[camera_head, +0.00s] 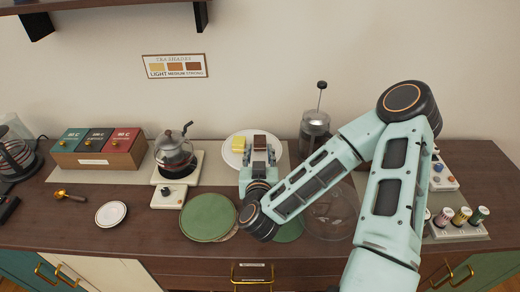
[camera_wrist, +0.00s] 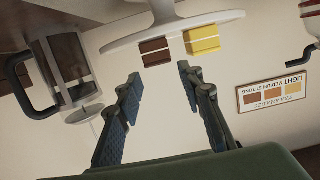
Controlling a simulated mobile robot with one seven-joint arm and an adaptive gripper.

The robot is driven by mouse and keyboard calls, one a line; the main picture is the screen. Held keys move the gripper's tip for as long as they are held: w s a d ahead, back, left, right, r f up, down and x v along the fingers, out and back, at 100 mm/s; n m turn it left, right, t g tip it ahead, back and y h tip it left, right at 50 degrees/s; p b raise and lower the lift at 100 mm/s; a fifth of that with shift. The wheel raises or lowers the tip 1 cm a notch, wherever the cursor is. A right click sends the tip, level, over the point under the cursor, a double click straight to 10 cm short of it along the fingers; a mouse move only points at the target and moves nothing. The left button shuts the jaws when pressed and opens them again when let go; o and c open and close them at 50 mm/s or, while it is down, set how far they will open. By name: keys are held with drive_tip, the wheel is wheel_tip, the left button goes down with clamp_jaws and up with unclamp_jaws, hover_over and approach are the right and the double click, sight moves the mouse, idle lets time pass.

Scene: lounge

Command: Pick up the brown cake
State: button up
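The brown cake (camera_head: 260,141) sits on the right part of a white plate (camera_head: 229,158) on the counter. A yellow cake (camera_head: 239,144) stands beside it to the left on the same plate. My gripper (camera_head: 260,155) is at the near side of the brown cake, its fingers spread. The wrist view looks upside down. There, the gripper (camera_wrist: 159,79) is open and empty, with the brown cake (camera_wrist: 155,50) just beyond the gap between the fingertips. The yellow cake (camera_wrist: 203,40) is to its right there, near the right fingertip's line. I see no contact with the cake.
A coffee grinder (camera_head: 174,152) and tea boxes (camera_head: 98,148) are left. A green plate (camera_head: 208,217) lies in front. The wall (camera_head: 240,80) rises behind the counter.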

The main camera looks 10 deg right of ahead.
sight(260, 142)
drive_tip(key=shift+p+x, duration=0.5)
drive_tip(key=shift+x, duration=0.7)
drive_tip(key=shift+f+p+x, duration=0.2)
drive_tip(key=shift+p+x, duration=0.15)
drive_tip(key=shift+x, duration=2.5)
drive_tip(key=shift+d, duration=0.1)
drive_tip(key=c, duration=0.8)
